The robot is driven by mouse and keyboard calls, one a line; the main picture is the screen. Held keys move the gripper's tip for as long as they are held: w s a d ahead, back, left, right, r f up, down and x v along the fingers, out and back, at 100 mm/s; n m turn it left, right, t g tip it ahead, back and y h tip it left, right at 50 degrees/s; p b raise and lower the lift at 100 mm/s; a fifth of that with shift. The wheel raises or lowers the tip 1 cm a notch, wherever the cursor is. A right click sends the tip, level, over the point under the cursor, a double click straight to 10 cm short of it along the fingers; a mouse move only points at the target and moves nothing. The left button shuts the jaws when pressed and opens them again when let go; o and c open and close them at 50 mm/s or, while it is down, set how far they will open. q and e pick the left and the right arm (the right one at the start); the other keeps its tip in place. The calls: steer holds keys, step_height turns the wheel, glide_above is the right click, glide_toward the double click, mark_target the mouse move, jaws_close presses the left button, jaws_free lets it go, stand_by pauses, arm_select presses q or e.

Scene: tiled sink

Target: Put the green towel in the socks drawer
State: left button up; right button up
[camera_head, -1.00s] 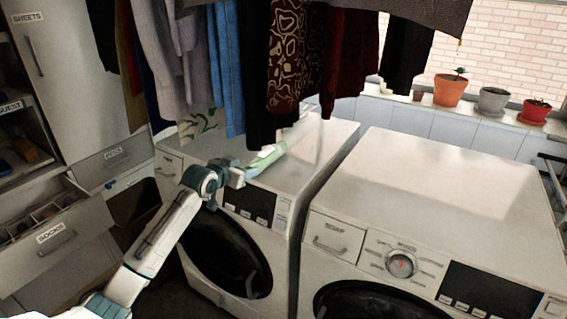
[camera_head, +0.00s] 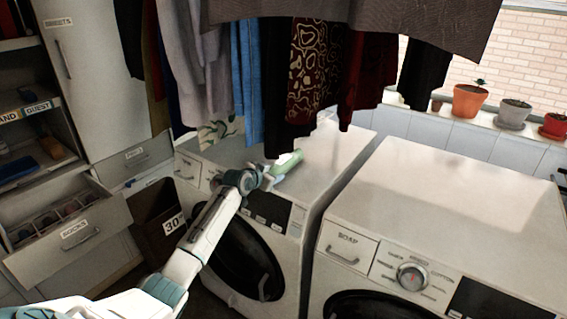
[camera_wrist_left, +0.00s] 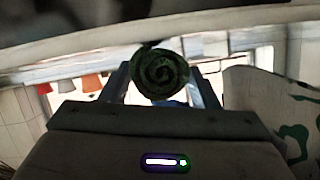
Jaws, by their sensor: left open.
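The rolled green towel (camera_head: 288,165) lies on top of the left washing machine, near its front, below the hanging clothes. In the left wrist view the spiral end of the towel roll (camera_wrist_left: 160,74) shows between the two fingers. My left gripper (camera_head: 272,172) is open at the near end of the towel, with its fingers to either side; I cannot tell whether they touch it. The socks drawer (camera_head: 110,222) at the left is pulled open, and its inside has dividers with dark contents. My right gripper is not in view.
Clothes (camera_head: 312,70) hang low over the left washing machine (camera_head: 335,150). A second washing machine (camera_head: 450,200) stands to the right. A dark bin (camera_head: 155,218) stands between the socks drawer and the left machine. Open shelves (camera_head: 35,125) are above the drawer.

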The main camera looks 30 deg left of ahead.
arm_select(q)
steer(key=shift+x, duration=1.1)
steer(key=c, duration=0.7)
steer(key=shift+r, duration=0.15)
